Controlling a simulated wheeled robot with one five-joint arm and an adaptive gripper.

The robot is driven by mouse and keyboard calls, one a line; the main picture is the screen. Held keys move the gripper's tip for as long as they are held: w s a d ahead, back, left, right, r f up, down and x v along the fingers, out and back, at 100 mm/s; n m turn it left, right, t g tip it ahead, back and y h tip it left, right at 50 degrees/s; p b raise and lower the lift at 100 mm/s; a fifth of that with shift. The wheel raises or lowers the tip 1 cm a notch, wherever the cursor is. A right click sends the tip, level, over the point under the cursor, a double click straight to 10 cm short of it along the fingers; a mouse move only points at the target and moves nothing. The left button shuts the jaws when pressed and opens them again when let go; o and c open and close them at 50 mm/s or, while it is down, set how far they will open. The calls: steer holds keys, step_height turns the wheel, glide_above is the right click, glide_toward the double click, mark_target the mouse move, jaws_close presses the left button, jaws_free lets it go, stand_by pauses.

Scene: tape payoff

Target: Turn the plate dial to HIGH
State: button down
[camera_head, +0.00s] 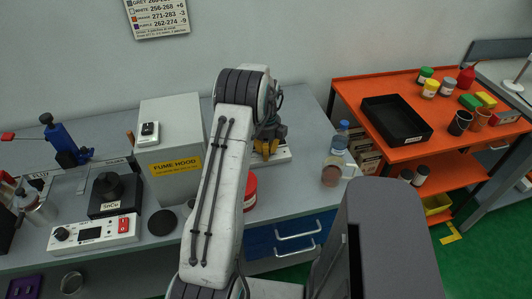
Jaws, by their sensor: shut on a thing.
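A low white plate unit (284,155) sits on the grey bench behind my arm, and only part of it shows. My gripper (267,149), with orange-yellow fingers, points down at the front of this unit. It is shut on the plate dial, which the fingers and my arm hide. The dial's mark and any HIGH label cannot be seen.
A fume hood box (170,182) stands left of my arm. A red container (250,190) is close to my arm on the right. Bottles (337,145) stand at the bench's right end. An orange cart (393,149) holds a black tray (397,120). A controller (93,235) sits at front left.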

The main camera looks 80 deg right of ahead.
steer(key=c, duration=1.3)
jaws_free()
steer(key=shift+f, duration=0.1)
